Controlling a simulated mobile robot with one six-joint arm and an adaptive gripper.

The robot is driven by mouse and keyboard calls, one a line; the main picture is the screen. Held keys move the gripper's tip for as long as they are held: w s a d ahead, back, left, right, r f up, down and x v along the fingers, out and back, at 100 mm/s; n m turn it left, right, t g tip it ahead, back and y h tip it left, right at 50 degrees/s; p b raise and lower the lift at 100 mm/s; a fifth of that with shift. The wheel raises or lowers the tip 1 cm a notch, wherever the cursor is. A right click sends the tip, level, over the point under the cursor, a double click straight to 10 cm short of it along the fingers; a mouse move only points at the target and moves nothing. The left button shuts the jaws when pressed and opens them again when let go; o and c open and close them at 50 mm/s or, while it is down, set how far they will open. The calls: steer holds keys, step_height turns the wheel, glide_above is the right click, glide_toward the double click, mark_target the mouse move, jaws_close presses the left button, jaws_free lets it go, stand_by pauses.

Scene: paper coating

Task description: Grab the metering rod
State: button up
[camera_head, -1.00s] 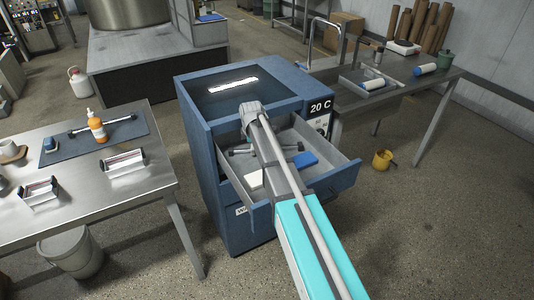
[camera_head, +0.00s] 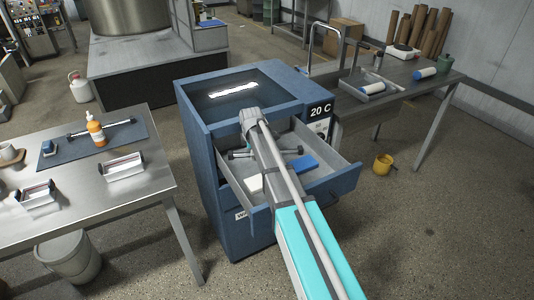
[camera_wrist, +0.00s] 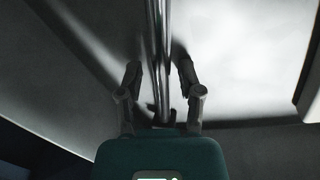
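A metallic metering rod (camera_head: 240,153) with dark ends lies in the open drawer (camera_head: 345,178) of the blue cabinet, partly hidden behind my arm. In the wrist view a shiny rod (camera_wrist: 158,35) runs up the picture between the fingers of my gripper (camera_wrist: 159,72). The fingers are apart, one on each side of the rod, with visible gaps; the gripper looks open. In the head view my gripper is hidden behind my arm over the drawer. Another rod (camera_head: 118,123) lies on the dark mat on the left table.
The drawer also holds a blue block (camera_head: 306,162) and a white pad (camera_head: 254,183). The drawer walls stand close around my gripper. An orange bottle (camera_head: 96,130) and small trays (camera_head: 122,167) are on the left table. A yellow mug (camera_head: 383,164) is on the floor at right.

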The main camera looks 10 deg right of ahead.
jaws_close()
steer(key=shift+r, duration=0.1)
step_height(320, 180, up, 2)
steer(key=p, duration=0.2)
steer(key=shift+r+p, duration=0.25)
steer(key=shift+p, duration=0.1)
steer(key=s+r+p, duration=1)
steer(key=s, duration=0.4)
steer(key=shift+d+r, duration=0.15)
stand_by(0.4)
